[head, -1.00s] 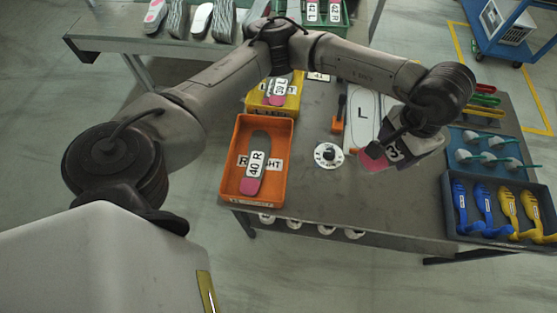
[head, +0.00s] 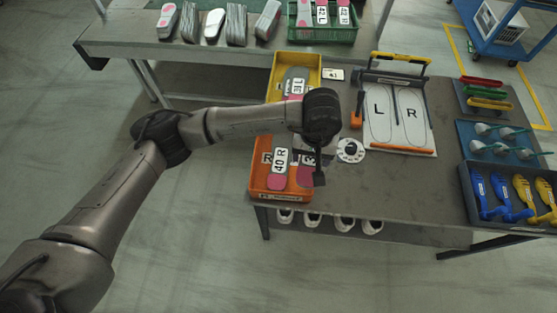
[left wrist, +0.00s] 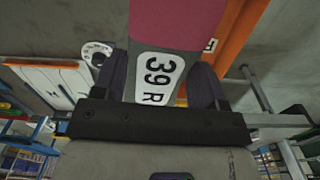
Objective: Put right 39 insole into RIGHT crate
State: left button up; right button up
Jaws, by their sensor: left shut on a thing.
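My left gripper (head: 317,172) is shut on the right 39 insole (head: 305,174). The insole is grey with a pink end and shows a white "39 R" label in the left wrist view (left wrist: 160,75), between the two fingers. In the head view it is over the right side of the orange RIGHT crate (head: 281,197), partly hidden by my wrist. I cannot tell how far it is above the crate floor. The crate's orange wall also shows in the left wrist view (left wrist: 236,42). A 40 R insole (head: 280,168) lies inside the crate's left part. My right gripper is not in view.
A yellow crate (head: 273,75) with an insole stands behind the orange one. A round white dial (head: 350,150) and an L/R board (head: 398,112) are to the right. Blue trays (head: 492,150) stand at the table's right. The table front between them is clear.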

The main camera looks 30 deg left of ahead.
pick_arm(q)
notch_tip(320, 180, down, 4)
jog(key=d, duration=0.3)
jog(key=b, duration=0.2)
send_over(287, 169)
jog(key=shift+n, duration=0.4)
notch_tip(287, 169, down, 6)
jog(key=shift+f, duration=2.15)
jog(key=shift+w, duration=0.1)
jog(key=shift+f+b, duration=0.6)
jog(key=shift+b, duration=0.2)
jog(key=o, duration=0.9)
